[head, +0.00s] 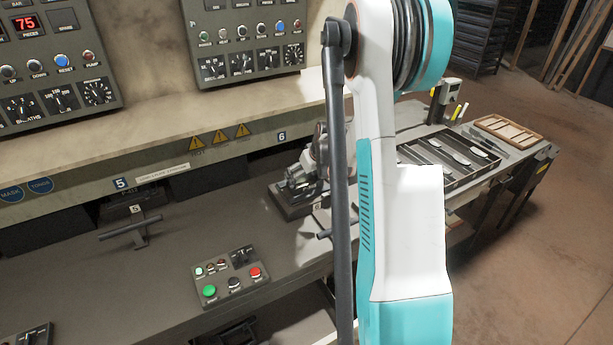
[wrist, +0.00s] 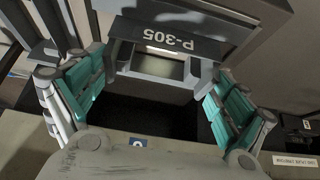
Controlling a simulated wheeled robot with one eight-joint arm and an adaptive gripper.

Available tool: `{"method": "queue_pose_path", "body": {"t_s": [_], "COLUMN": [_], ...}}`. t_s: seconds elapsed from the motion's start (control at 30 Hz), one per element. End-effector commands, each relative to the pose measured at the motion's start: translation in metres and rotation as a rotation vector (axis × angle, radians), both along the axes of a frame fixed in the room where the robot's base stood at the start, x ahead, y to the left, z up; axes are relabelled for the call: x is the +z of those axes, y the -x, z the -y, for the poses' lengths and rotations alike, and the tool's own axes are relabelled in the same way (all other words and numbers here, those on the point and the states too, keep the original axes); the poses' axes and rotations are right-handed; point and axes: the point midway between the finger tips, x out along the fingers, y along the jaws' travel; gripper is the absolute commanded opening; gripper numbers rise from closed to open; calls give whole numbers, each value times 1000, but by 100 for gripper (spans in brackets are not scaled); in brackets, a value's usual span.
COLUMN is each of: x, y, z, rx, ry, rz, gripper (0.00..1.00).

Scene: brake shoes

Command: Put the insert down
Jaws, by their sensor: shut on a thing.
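The insert (wrist: 180,40), a dark grey block marked P-305, shows upside down at the top of the wrist view. It has a light grey handle-like frame between the teal fingers of my gripper (wrist: 163,78). The gripper is shut on this frame. A dark opening (wrist: 160,118) lies below the insert in the picture, above a pale edge with a blue number label (wrist: 138,142). I cannot tell whether the insert touches a surface. In the head view my white and teal arm hides much of the middle, and the gripper is not clearly made out.
In the head view, a button box (head: 230,280) sits on the dark bench, with a T-handled block (head: 135,225) at station 5. A tray of tools (head: 450,160) and a wooden frame (head: 508,132) lie at right. Control panels (head: 245,35) stand above the ledge.

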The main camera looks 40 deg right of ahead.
Motion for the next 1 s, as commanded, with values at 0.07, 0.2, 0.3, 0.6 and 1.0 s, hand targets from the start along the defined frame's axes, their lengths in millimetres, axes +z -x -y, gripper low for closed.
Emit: {"method": "queue_pose_path", "body": {"t_s": [0.07,0.2,0.3,0.6,1.0], "x": [-1,0,0,8,70], "y": [1,0,0,4,39], "z": [0,0,0,-1,-9], "rx": [1,1,1,0,0], "ry": [0,0,0,0,0], "rz": [-2,-2,-2,-1,-2], "gripper": [98,100,100,100,100]}}
